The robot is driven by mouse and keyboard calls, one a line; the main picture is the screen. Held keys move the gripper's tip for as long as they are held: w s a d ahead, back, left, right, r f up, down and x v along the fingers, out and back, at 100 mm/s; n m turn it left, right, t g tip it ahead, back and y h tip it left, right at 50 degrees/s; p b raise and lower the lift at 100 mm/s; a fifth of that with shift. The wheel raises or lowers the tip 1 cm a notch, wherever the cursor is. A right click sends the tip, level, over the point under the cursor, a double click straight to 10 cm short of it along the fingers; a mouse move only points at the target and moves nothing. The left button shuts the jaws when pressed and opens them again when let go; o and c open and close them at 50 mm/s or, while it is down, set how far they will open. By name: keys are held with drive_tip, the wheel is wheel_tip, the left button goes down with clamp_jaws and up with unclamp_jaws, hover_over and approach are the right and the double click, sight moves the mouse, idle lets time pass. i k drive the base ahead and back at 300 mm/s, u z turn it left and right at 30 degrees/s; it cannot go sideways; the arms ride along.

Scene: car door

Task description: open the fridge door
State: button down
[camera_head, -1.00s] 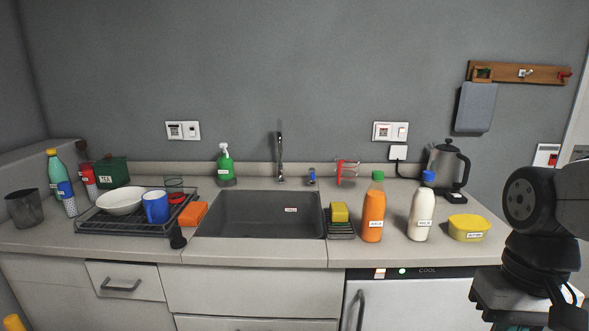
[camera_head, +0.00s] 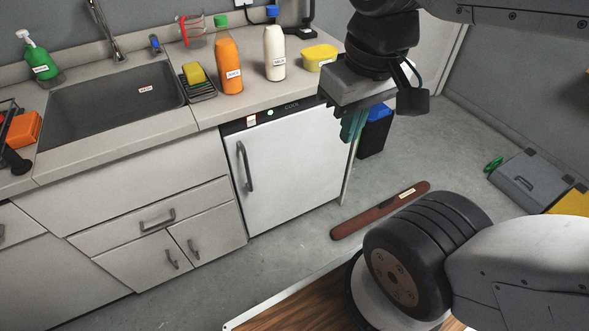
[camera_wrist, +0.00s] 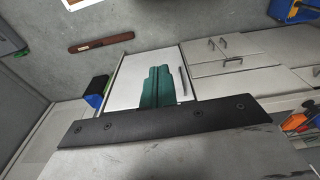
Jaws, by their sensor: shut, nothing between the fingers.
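The fridge is a small white under-counter unit with a flat white door (camera_head: 292,170), which looks closed. A dark vertical handle (camera_head: 245,166) is on the door's left side. A dark panel marked COOL (camera_head: 276,112) runs above the door. My gripper (camera_head: 353,127) hangs in the air at the right of the fridge, with its green fingers shut and empty, apart from the handle. In the wrist view the green fingers (camera_wrist: 157,86) overlap the white fridge door (camera_wrist: 125,88), and the handle (camera_wrist: 184,81) shows beside them.
An orange juice bottle (camera_head: 229,66), a milk bottle (camera_head: 274,53) and a yellow tub (camera_head: 319,58) stand on the counter above. A blue-lidded bin (camera_head: 376,132) is right of the fridge. A brown strip (camera_head: 380,210) lies on the floor.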

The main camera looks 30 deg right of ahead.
sight(285, 168)
drive_tip(key=z, duration=0.95)
drive_tip(key=k, duration=0.35)
drive_tip(key=u, duration=0.9)
